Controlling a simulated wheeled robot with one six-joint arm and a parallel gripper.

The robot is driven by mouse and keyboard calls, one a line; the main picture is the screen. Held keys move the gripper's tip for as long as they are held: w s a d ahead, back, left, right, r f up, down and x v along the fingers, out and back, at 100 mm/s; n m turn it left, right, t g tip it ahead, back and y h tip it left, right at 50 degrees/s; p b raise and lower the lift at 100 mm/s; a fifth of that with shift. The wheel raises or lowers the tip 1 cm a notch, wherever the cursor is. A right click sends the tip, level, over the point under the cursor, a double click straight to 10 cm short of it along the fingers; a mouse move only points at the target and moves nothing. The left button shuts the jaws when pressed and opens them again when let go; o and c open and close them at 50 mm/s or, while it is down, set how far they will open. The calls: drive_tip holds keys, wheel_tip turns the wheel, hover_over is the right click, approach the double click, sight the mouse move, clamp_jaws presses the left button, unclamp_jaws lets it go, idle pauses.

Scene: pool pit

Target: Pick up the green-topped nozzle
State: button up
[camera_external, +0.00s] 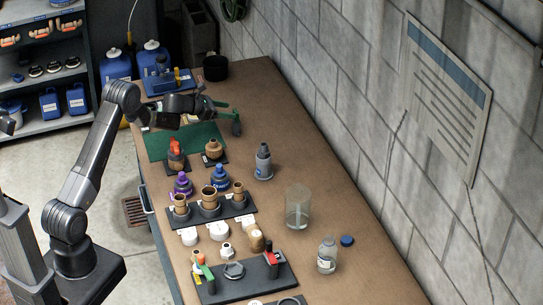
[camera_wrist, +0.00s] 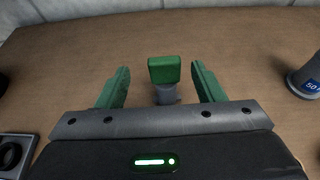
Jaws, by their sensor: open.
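The green-topped nozzle has a blocky green top and a grey lower body. In the wrist view the nozzle (camera_wrist: 165,72) stands upright on the wooden bench, straight ahead between my fingers. My gripper (camera_wrist: 160,80) is open, with one green finger on each side of the nozzle and a visible gap on both sides. In the external view my gripper (camera_external: 224,110) is at the far part of the bench, and the nozzle (camera_external: 236,127) shows at its fingertips, partly covered by them. The nozzle's foot is partly hidden in the wrist view.
A green mat (camera_external: 190,143) lies under my wrist. A grey bottle (camera_external: 263,163) stands nearer the camera, and a black pot (camera_external: 215,68) stands behind. Fittings on black trays (camera_external: 210,212) fill the near bench. The block wall (camera_external: 330,100) runs along the right edge.

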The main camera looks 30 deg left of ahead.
sight(234, 112)
drive_tip(key=shift+p+x, duration=0.75)
drive_tip(key=shift+x, duration=1.45)
drive_tip(key=shift+s+d, duration=0.15)
drive_tip(key=c, duration=1.2)
